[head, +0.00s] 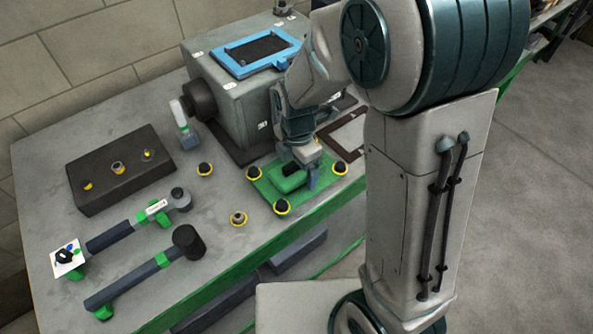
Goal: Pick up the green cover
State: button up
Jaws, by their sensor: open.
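The green cover (267,189) lies flat near the front edge of the workbench. It is a flat plate with a raised green block (288,181) in its middle. Black knobs with yellow rings show at its corners, one at the left (254,172), one at the front (283,206) and one at the right (340,168). My gripper (299,176) points down over the raised block, with its fingers open. It hides the back part of the cover. I cannot tell whether the fingers touch the block.
A grey engine block (225,109) with a blue frame (240,67) on top stands behind. Loose ringed parts (238,218) (205,169) sit left of the cover. A dark frame (349,137) lies behind right.

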jog(key=c, duration=1.3)
jog(key=shift+o, duration=0.2)
jog(key=shift+r, duration=0.2)
